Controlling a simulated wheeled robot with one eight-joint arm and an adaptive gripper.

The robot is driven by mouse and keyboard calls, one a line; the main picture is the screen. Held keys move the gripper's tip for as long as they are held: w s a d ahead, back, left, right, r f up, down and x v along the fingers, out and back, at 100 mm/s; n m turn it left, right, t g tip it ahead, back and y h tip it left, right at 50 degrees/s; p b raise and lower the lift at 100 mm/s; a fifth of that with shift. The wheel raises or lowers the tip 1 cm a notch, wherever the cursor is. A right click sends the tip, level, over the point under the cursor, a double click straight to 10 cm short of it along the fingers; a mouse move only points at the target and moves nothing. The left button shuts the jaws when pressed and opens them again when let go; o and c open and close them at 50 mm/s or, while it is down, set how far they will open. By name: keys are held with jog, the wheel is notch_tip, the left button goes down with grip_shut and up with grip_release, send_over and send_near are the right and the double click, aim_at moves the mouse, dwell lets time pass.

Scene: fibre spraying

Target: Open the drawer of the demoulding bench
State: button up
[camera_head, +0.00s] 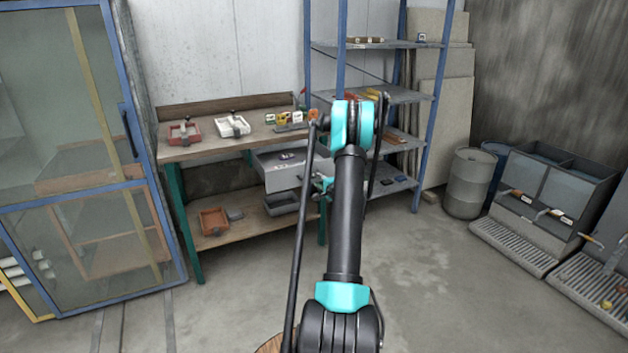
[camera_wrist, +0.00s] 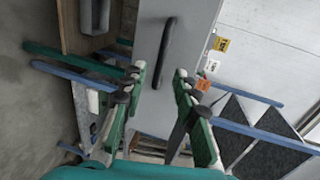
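The demoulding bench (camera_head: 205,147) has a wooden top and green legs and stands against the back wall. Its grey drawer (camera_head: 285,178) juts out from under the top, with part of its inside and a small dark item showing. The drawer front (camera_wrist: 190,25) fills the upper middle of the wrist view and carries a long dark bar handle (camera_wrist: 164,50). My gripper (camera_wrist: 159,72) is open and empty, with its green fingers on either side of the handle's lower end in the picture. I cannot tell whether they touch it. In the head view my arm hides the drawer's right end.
Red and white moulds (camera_head: 232,125) and coloured tags stand on the bench top. A lower shelf holds an orange tray (camera_head: 211,221). A blue-framed rack (camera_head: 425,120) stands right of the bench, a glazed cabinet (camera_head: 75,140) left. The floor in front is clear.

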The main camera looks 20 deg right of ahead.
jog(key=v, duration=0.6)
dwell(0.3)
jog(key=s+a+r+n+g+y, duration=0.1)
jog(key=s+a+r+n+g, duration=0.2)
jog(key=a, duration=0.5)
jog(key=s+a+r+n+g+y, duration=0.1)
jog(key=s+a+r+n, duration=0.15)
jog(key=s+a, duration=0.45)
jog(key=s+a+r+n+g+y, duration=0.1)
jog(key=s+a+r+n+g, duration=0.2)
jog(key=a, duration=0.7)
jog(key=s+a+f+n+g+h, duration=0.1)
jog(key=s+a+f+n+g, duration=0.1)
jog(key=s, duration=1.3)
jog(key=s+a+f+n+g+h, duration=0.2)
jog(key=s+a+f+n, duration=0.2)
jog(key=s, duration=1)
jog(key=n, duration=0.3)
jog(key=shift+s+h, duration=0.3)
jog(key=shift+s, duration=0.05)
